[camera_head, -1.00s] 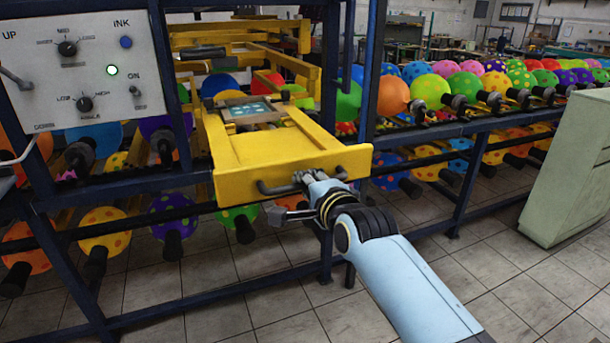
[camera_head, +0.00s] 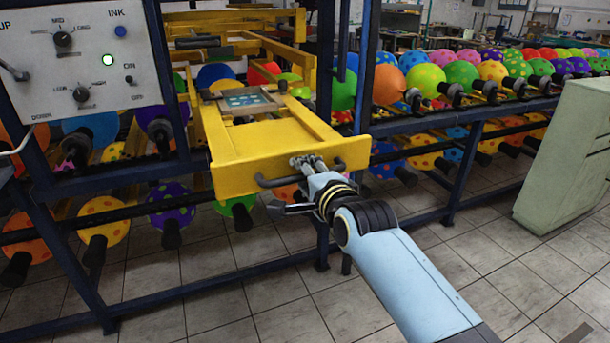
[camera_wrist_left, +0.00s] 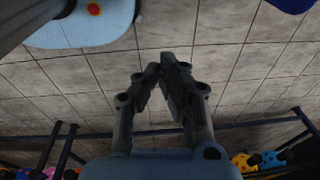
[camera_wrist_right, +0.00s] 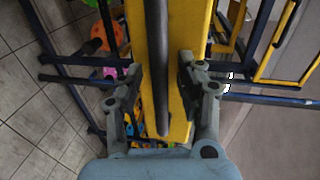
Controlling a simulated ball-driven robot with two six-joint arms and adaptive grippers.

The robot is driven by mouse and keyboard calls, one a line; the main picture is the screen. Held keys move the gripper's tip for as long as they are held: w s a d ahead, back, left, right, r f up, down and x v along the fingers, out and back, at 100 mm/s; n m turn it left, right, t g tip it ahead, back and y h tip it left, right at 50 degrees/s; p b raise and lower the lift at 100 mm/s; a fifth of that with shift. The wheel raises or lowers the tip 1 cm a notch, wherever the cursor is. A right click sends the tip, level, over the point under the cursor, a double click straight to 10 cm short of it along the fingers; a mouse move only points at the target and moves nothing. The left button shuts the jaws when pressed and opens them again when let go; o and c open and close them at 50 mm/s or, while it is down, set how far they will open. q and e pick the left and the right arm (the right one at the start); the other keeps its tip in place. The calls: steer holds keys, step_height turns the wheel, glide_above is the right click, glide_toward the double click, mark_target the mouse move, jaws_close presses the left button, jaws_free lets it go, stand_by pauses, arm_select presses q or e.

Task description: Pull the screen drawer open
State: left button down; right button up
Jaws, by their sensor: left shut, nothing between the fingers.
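The screen drawer (camera_head: 262,148) is yellow and sticks out from the blue rack, with a framed screen (camera_head: 247,99) lying in it. Its dark bar handle (camera_head: 266,182) runs along the front face, and it also shows in the right wrist view (camera_wrist_right: 160,65). My right gripper (camera_head: 296,186) is at the handle's right half. In the right wrist view its fingers (camera_wrist_right: 160,85) stand wide apart, one on each side of the bar, with gaps. My left gripper (camera_wrist_left: 160,75) shows only in its wrist view, shut and empty above the floor tiles.
A control panel (camera_head: 35,85) with knobs is at the left. Racks of coloured balloons (camera_head: 425,78) run behind and beside the drawer. A pale green cabinet (camera_head: 565,160) stands at the right. The tiled floor (camera_head: 430,270) in front is clear.

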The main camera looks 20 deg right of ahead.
steer(key=shift+s, duration=0.1)
steer(key=s+r, duration=0.2)
steer(key=s, duration=0.9)
steer(key=shift+s+d+r, duration=0.2)
steer(key=shift+s, duration=0.1)
